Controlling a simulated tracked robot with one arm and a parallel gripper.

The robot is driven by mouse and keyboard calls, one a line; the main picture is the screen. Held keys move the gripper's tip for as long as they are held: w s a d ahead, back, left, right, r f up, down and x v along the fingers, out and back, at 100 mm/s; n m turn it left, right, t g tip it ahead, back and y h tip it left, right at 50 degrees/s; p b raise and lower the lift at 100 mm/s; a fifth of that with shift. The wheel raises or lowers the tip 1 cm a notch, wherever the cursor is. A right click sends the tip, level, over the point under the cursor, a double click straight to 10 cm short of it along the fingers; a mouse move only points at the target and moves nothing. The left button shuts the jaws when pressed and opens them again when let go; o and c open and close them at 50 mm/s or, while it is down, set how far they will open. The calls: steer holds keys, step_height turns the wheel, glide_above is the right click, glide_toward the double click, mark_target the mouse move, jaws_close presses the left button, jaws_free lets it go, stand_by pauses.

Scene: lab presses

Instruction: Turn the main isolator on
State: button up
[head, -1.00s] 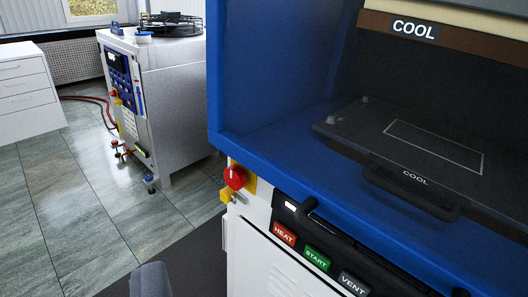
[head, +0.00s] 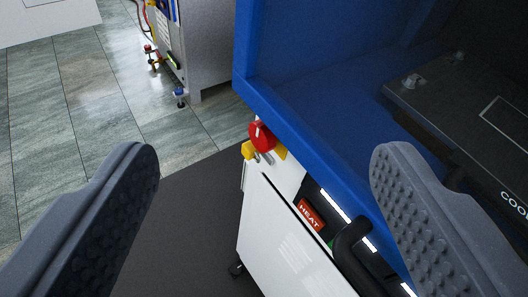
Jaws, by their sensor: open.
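The main isolator looks to be the red rotary knob (head: 262,136) on a yellow plate, at the upper left corner of the press's white front, just under the blue frame. A pale mark shows on the knob; I cannot tell its switch position. My gripper (head: 265,165) is open and empty. Its two grey ridged fingers stand wide apart, one left and one right of the knob in the picture. The knob lies beyond the fingertips, apart from them.
The blue press frame (head: 300,140) overhangs close to the knob's right. A yellow part (head: 248,150) sits beside the knob. A HEAT button (head: 311,214) and a black handle (head: 352,240) are lower right. A grey machine (head: 215,45) stands behind; the floor at left is clear.

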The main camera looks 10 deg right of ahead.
steer(key=w+f+n+g+h+p, duration=0.3)
steer(key=w+f+n+g+p, duration=0.2)
steer(key=w+f+p, duration=0.35)
steer(key=n+h+p, duration=1)
steer(key=n+h, duration=0.2)
steer(key=n, duration=0.8)
glide_toward(257, 139)
steer(key=x, duration=0.9)
steer(key=shift+w+d, duration=0.1)
